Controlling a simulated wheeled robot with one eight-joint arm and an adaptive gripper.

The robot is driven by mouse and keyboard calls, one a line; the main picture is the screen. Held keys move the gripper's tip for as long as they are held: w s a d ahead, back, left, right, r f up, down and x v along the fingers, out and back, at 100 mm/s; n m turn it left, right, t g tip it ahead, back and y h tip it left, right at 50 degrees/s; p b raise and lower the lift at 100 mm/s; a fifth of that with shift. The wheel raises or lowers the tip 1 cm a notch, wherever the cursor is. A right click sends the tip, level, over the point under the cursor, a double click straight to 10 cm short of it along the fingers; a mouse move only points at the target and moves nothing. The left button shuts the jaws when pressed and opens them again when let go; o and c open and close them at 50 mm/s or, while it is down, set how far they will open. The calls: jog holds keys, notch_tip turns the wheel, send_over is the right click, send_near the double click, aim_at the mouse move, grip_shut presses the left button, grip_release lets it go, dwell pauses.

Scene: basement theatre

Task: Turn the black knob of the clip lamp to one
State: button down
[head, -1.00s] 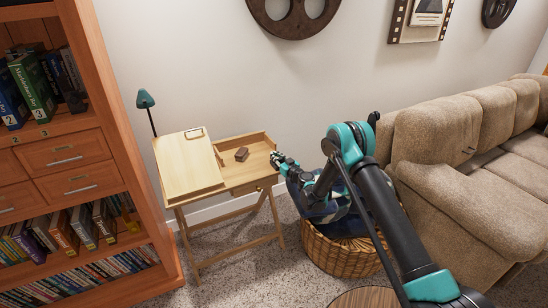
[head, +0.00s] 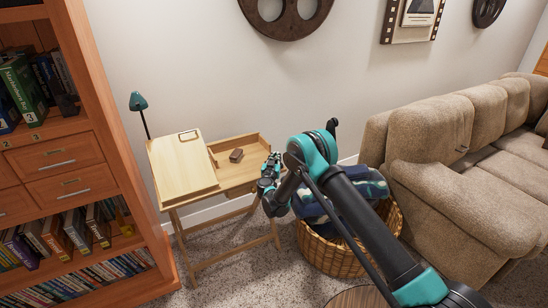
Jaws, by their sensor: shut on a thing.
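The clip lamp (head: 138,101) has a dark green shade on a thin dark stem. It stands at the back left of the small wooden desk (head: 183,169). I cannot make out its black knob or its clip. My gripper (head: 268,172) is at the right edge of the desk, well to the right of the lamp and apart from it. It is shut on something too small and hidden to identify.
A bookcase (head: 105,180) stands close on the left. A wicker basket (head: 330,259) with a blue blanket (head: 368,184) and a beige sofa (head: 430,140) are on the right. Carpet in front of the desk is clear.

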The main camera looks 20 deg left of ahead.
jog(key=shift+d+m+h, duration=0.15)
jog(key=shift+m+h, duration=0.35)
jog(key=shift+h, duration=0.3)
jog(key=shift+d+h, duration=0.1)
jog(key=shift+h, duration=0.2)
jog(key=c, duration=1.4)
grip_release()
jog(key=shift+c, duration=0.2)
jog(key=s, duration=1.2)
jog(key=shift+d, duration=0.45)
jog(key=shift+w, duration=0.1)
